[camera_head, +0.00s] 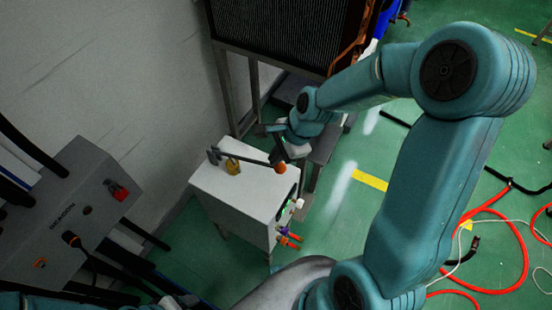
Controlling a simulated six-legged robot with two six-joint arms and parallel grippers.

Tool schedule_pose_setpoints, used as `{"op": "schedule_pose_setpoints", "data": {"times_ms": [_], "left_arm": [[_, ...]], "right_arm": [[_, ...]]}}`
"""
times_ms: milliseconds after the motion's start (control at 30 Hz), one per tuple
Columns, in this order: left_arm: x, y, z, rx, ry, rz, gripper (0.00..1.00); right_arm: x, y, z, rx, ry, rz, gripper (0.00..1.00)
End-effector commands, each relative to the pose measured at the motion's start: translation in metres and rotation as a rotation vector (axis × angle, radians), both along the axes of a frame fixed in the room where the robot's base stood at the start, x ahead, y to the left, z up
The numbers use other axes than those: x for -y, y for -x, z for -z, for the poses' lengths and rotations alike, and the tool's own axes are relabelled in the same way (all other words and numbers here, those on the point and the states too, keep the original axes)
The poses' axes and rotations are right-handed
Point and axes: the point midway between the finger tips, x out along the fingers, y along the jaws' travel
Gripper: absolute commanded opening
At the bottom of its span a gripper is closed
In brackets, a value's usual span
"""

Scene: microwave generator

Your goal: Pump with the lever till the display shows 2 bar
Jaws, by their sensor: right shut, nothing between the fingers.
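A white box-shaped pump unit (238,190) stands on the floor near the wall. A dark lever (245,159) lies almost level across its top, from a grey bracket on the left to an orange-red knob (280,167) on the right. A brass-coloured part (233,167) sits beside the bracket. My right gripper (274,141) is just above and behind the knob, shut and empty. I cannot tell if it touches the knob. The unit's right face is seen edge-on, so no display reading is legible. My left gripper is not in view.
A grey control cabinet (65,215) with a red switch stands at the left. A dark finned unit on a metal frame (285,35) stands behind the pump. Red hoses (520,245) and cables lie on the green floor at the right. The wall is close on the left.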

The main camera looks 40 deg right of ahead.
Motion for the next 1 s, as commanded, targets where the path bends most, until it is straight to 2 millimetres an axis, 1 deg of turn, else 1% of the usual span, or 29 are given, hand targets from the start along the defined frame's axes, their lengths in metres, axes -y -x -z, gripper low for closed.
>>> {"op": "schedule_pose_setpoints", "data": {"times_ms": [1000], "left_arm": [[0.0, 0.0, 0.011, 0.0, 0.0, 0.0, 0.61]], "right_arm": [[0.002, 0.005, 0.012, 0.0, 0.0, 0.0, 0.0]]}}
